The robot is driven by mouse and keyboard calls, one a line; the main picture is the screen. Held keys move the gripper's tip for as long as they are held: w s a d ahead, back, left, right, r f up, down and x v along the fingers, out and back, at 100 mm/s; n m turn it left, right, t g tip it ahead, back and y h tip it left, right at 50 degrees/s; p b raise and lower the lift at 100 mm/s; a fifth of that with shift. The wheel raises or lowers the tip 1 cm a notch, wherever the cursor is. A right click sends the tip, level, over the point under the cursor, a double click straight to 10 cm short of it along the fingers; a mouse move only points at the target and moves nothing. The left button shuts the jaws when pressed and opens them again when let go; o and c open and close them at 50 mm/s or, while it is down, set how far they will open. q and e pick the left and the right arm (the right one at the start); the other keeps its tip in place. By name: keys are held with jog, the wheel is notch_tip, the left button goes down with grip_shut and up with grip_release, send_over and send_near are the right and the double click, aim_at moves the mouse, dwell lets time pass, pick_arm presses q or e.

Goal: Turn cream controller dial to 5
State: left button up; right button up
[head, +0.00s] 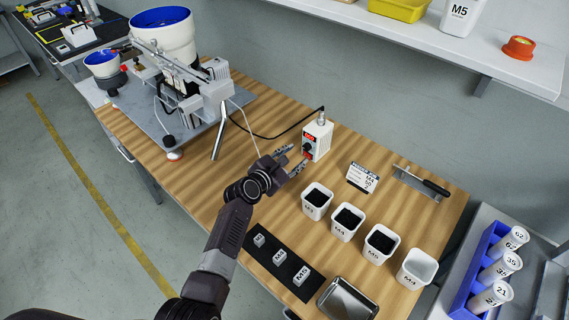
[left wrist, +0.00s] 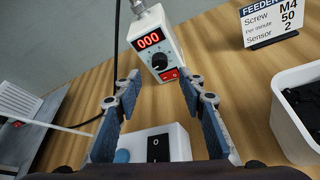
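The cream controller (head: 318,140) stands upright on the wooden bench in the head view. In the left wrist view the controller (left wrist: 155,45) shows a red display reading 000, a black dial (left wrist: 159,62) below it and a red switch at its lower front. My left gripper (head: 293,161) is open in front of the controller, with its fingers pointing at the controller's front. In the left wrist view the left gripper (left wrist: 164,92) has its two blue-padded fingers spread wide with nothing between the tips. The dial is apart from both fingers. My right gripper is not in view.
White cups (head: 317,201) with dark contents stand right of my left arm. A screw feeder machine (head: 185,85) is at left. A black mat (head: 281,262) with small blocks lies in front.

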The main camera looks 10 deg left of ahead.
pick_arm(q)
jog(key=v, duration=0.6)
